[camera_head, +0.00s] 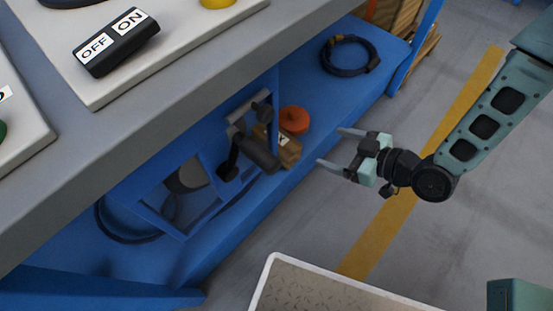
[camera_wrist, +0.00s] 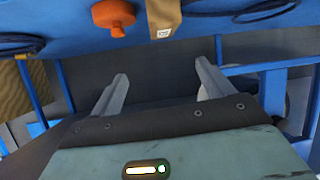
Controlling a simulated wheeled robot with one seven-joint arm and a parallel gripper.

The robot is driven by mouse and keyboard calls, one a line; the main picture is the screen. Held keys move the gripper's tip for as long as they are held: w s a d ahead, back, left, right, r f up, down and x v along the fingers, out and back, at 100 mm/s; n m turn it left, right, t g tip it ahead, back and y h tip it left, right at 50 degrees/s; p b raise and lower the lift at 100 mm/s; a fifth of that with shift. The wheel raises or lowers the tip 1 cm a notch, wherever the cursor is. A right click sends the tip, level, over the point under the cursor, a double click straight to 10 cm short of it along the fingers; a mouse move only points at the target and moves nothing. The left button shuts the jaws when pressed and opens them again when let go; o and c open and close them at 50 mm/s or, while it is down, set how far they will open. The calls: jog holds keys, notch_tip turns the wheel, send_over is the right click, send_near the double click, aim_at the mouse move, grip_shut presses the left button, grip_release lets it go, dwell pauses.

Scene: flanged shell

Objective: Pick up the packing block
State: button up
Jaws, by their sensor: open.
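The packing block (camera_head: 288,151) is a tan block with a white label. In the head view it lies on the blue lower shelf, partly hidden behind a dark grey cylindrical part. In the wrist view the block (camera_wrist: 163,17) is at the top edge and partly cut off. My gripper (camera_head: 332,147) is open and empty, to the right of the block and apart from it, with its fingers pointing toward the shelf. In the wrist view my fingers (camera_wrist: 162,71) are spread, with nothing between them.
An orange knobbed object (camera_head: 294,120) sits just behind the block. The dark grey part (camera_head: 260,152) stands at its left. A coiled cable (camera_head: 350,55) lies farther along the blue shelf (camera_head: 325,95). The grey worktop (camera_head: 190,85) overhangs the shelf's left side. Floor on the right is clear.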

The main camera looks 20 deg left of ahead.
aim_at(295, 158)
jog(key=s+d+f+m+t+y+b, duration=0.2)
jog(key=s+f+t+y+b, duration=0.15)
jog(key=f+b, duration=0.65)
jog(key=shift+y, duration=0.35)
jog(key=b+x, duration=0.1)
jog(key=x, duration=0.2)
jog(key=f+x, duration=0.1)
jog(key=x, duration=0.3)
jog(key=f+b+x, duration=0.1)
jog(key=x, duration=0.3)
jog(key=shift+s+f+b, duration=0.15)
jog(key=shift+f+b, duration=0.05)
jog(key=shift+b, duration=0.15)
jog(key=b+x, duration=0.3)
jog(key=x, duration=0.3)
jog(key=shift+r+b, duration=0.15)
jog(key=shift+b, duration=0.2)
jog(key=shift+a+r, duration=0.15)
jog(key=shift+a, duration=0.15)
jog(key=c, duration=1.3)
